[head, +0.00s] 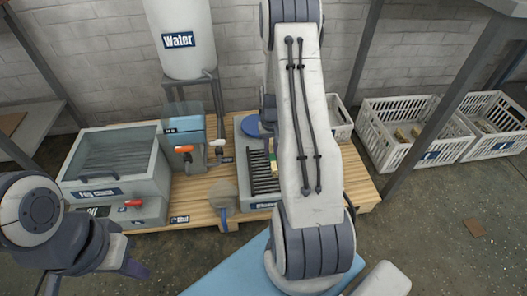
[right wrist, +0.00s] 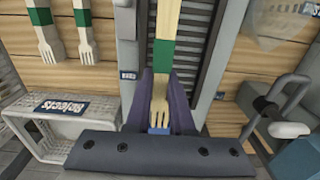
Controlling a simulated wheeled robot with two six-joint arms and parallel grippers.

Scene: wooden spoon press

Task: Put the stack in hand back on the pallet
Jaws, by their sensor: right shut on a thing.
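A pale wooden fork or fork stack with a green band (right wrist: 163,52) stands between the fingers of my right gripper (right wrist: 161,88), which is shut on it. Its tines point toward the palm; how many pieces it holds I cannot tell. A bit of green and wood (head: 273,165) shows beside my right arm in the head view, over the dark ribbed rack (head: 262,172). My right gripper is hidden there behind the arm. My left gripper (head: 128,264) is at the lower left, away from the bench; its opening is unclear.
Two other green-banded forks (right wrist: 65,32) lie on wooden boards in the wrist view. A white bin labelled Rejects (right wrist: 75,120) is at its left. White crates (head: 385,140) stand on the floor at right.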

